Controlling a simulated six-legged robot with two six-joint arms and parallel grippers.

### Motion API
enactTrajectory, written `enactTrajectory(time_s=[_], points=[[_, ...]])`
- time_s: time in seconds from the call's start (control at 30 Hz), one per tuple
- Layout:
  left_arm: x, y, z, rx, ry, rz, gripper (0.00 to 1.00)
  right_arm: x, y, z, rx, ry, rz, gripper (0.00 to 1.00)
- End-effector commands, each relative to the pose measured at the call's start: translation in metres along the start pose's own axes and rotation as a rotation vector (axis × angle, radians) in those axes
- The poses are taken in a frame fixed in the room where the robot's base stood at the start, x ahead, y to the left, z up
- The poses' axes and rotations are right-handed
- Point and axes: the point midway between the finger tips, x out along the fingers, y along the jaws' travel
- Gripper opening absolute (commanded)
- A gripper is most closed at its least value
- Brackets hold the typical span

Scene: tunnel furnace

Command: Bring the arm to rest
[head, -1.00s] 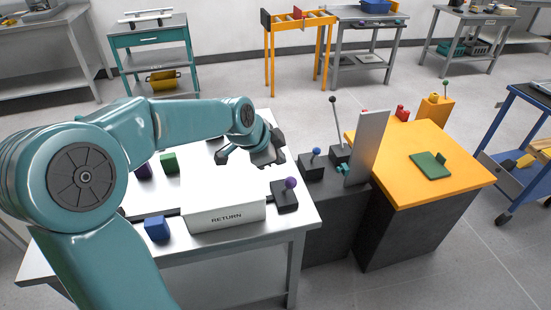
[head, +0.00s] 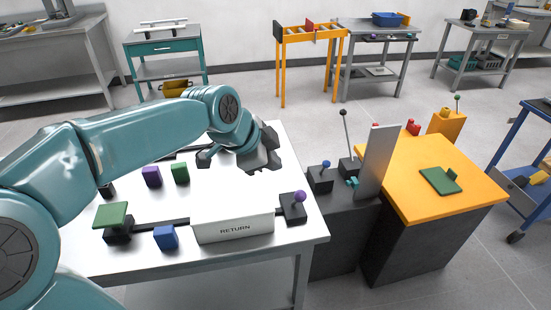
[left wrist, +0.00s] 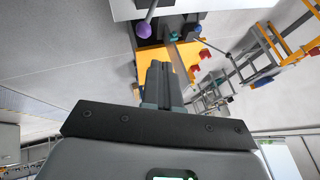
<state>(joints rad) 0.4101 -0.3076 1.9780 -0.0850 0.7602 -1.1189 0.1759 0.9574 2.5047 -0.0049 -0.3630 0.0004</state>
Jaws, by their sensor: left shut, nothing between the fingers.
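My left arm reaches in from the left over the white table (head: 290,225). My left gripper (head: 258,160) is above the table, behind the white RETURN box (head: 235,231). In the left wrist view its dark fingers (left wrist: 160,82) are together with nothing between them. My right gripper is not in view.
Purple (head: 152,176), green (head: 180,172) and blue (head: 166,237) blocks stand on the table. A purple-knobbed lever (head: 299,197) stands at its right edge. A grey upright panel (head: 378,160) and an orange-topped bench (head: 430,190) are further right.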

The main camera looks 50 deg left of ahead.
Motion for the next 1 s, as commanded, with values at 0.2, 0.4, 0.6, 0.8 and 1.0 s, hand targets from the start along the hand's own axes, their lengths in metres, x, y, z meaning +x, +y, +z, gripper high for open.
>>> enactTrajectory(time_s=[0.2,0.4,0.6,0.8,1.0], points=[[0.0,-0.001,0.001,0.0,0.0,0.0,0.0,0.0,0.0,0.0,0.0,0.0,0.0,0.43],[0.033,0.011,-0.008,-0.051,-0.006,0.056,0.0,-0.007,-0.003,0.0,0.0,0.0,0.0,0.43],[0.151,0.092,-0.025,-0.291,-0.065,0.249,0.0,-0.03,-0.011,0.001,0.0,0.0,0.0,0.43],[0.226,0.234,-0.009,-0.579,-0.224,0.423,0.0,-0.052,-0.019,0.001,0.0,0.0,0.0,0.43],[0.233,0.35,0.029,-0.796,-0.404,0.498,0.0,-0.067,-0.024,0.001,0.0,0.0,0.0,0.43]])
